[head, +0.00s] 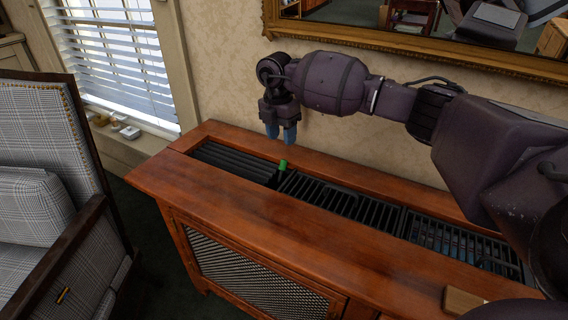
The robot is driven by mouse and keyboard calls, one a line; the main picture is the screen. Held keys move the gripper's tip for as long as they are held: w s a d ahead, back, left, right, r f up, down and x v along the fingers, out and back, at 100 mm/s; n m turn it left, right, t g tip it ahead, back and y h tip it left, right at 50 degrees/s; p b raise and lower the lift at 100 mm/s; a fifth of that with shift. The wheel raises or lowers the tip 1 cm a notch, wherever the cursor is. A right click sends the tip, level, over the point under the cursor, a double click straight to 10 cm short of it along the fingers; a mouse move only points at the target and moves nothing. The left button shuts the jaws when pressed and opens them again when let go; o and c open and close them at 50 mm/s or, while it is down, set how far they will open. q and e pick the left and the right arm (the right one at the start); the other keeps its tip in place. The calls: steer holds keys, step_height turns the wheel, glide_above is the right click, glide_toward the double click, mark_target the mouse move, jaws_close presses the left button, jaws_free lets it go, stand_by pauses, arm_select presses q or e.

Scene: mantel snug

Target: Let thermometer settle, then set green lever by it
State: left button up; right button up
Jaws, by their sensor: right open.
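A small green lever (283,165) stands up from the black grille on top of the wooden cabinet. My right gripper (281,132) hangs over the cabinet's back edge, just above and behind the lever. Its blue-tipped fingers point down, hold nothing and appear apart from the lever. I cannot make out a thermometer in this view. My left gripper is not in view.
The wooden cabinet (215,203) has slatted black vents (345,200) along its top. A wooden block (462,301) lies near its front right. A plaid armchair (40,205) stands at left, by a window with blinds (112,62). A gilt-framed mirror (330,33) hangs behind.

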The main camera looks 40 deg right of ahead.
mark_target(284, 162)
steer(key=f, duration=0.3)
steer(key=f+b, duration=0.1)
steer(key=f, duration=0.2)
steer(key=f+b, duration=0.1)
steer(key=f, duration=0.2)
steer(key=shift+s, duration=0.4)
jaws_close()
